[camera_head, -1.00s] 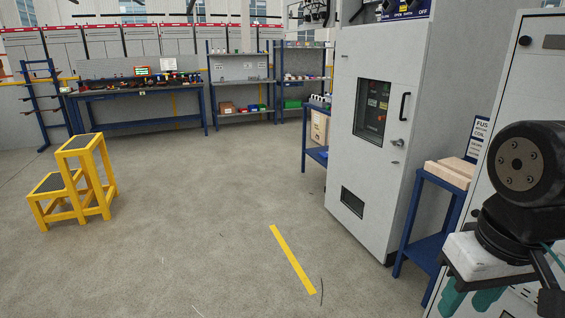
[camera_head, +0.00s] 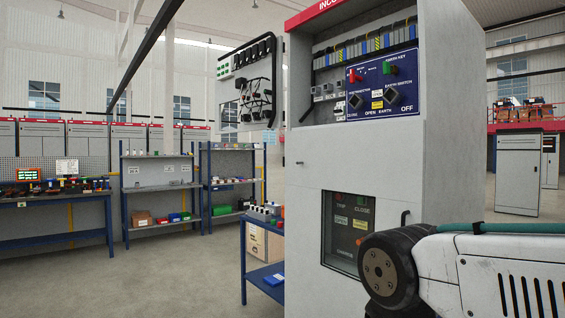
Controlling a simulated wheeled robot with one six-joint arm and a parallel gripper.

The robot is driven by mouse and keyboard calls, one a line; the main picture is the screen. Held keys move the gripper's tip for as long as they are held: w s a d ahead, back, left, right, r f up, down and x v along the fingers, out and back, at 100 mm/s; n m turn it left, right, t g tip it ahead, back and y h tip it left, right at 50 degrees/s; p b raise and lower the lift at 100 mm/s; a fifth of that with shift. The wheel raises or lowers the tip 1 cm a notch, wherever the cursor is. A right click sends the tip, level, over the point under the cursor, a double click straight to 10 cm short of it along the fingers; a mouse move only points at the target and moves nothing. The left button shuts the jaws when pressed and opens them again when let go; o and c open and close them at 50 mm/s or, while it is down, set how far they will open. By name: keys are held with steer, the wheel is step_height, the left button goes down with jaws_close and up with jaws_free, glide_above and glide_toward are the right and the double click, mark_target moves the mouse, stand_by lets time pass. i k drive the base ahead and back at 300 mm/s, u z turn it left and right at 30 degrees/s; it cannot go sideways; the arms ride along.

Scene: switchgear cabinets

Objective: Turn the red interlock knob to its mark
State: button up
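The blue control panel (camera_head: 420,88) is on the upper front of the grey switchgear cabinet (camera_head: 310,215). A small red knob (camera_head: 353,76) sits at the panel's upper left, and its mark is too small to read. A green key-like knob (camera_head: 388,69) is to its right. Below are two dark rotary switches, the left one (camera_head: 355,101) and the right one (camera_head: 392,95) by the word OFF. My arm crosses the lower right, in front of the cabinet's lower door. My gripper is out of view.
A blue side table (camera_head: 258,275) holding boxes stands beside the cabinet. Shelves (camera_head: 160,185) and a workbench (camera_head: 60,200) line the back left. The floor between is clear.

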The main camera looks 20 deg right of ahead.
mark_target(353, 77)
steer(key=z, duration=0.1)
steer(key=i, duration=1.65)
steer(key=z, duration=0.15)
